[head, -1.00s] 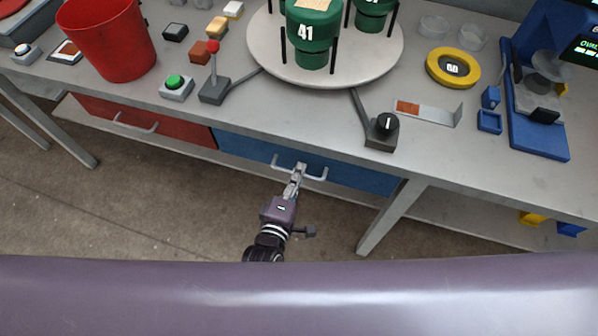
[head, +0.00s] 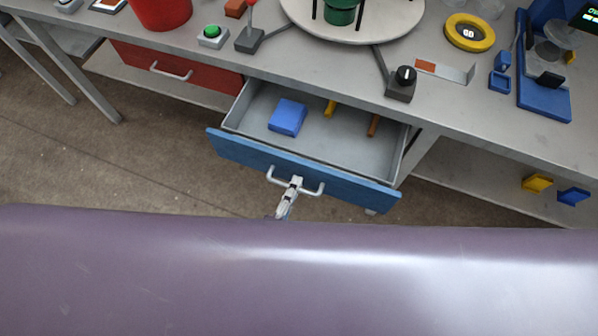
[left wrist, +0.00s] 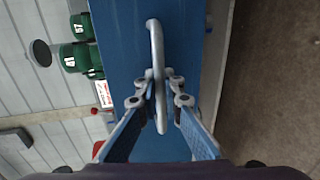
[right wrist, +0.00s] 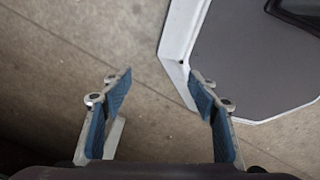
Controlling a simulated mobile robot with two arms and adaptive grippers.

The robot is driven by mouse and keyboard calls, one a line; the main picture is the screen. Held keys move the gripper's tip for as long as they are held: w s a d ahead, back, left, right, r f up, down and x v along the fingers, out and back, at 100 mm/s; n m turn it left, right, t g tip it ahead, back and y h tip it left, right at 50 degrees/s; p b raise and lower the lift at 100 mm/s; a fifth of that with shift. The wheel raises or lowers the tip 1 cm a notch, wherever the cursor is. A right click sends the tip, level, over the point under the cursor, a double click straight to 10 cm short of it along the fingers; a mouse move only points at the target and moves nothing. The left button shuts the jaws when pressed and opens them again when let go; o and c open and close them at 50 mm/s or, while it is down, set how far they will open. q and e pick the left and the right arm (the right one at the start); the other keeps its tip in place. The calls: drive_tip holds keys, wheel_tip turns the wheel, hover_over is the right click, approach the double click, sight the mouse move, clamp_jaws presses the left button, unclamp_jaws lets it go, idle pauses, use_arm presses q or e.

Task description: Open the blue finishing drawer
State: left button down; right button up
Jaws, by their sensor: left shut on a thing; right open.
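The blue finishing drawer (head: 235,151) is pulled out from under the workbench in the head view, its inside showing. A blue block (head: 288,117), a yellow piece (head: 330,108) and an orange-brown piece (head: 374,125) lie in it. My left gripper (head: 293,185) is shut on the drawer's grey handle (head: 314,191); the handle (left wrist: 156,45) also runs between the left fingers (left wrist: 160,88) in the left wrist view. My right gripper (right wrist: 159,88) is open and empty in the right wrist view, over the floor; it does not show in the head view.
A closed red drawer (head: 208,81) is to the left under the bench. On the bench top are a red bin (head: 162,12), a green button (head: 211,34), a black knob box (head: 402,84) and a yellow ring (head: 469,33). A bench leg (head: 418,156) stands right of the blue drawer.

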use_arm(q)
drive_tip(key=f+v, duration=0.2)
drive_tip(key=v, duration=0.9)
drive_tip(key=shift+s+f+p, duration=0.2)
drive_tip(key=shift+s+p, duration=0.05)
drive_tip(key=shift+p, duration=0.05)
use_arm(e)
drive_tip(key=shift+w+r, duration=0.2)
drive_tip(key=shift+r, duration=0.2)
use_arm(q)
drive_tip(key=c, duration=2)
unclamp_jaws()
drive_tip(key=shift+c, duration=0.2)
use_arm(e)
drive_tip(key=shift+w, duration=0.1)
use_arm(q)
drive_tip(key=v, duration=1.2)
use_arm(e)
drive_tip(key=shift+w+a, duration=0.1)
drive_tip(key=shift+a, duration=0.05)
use_arm(q)
drive_tip(key=shift+a, duration=0.1)
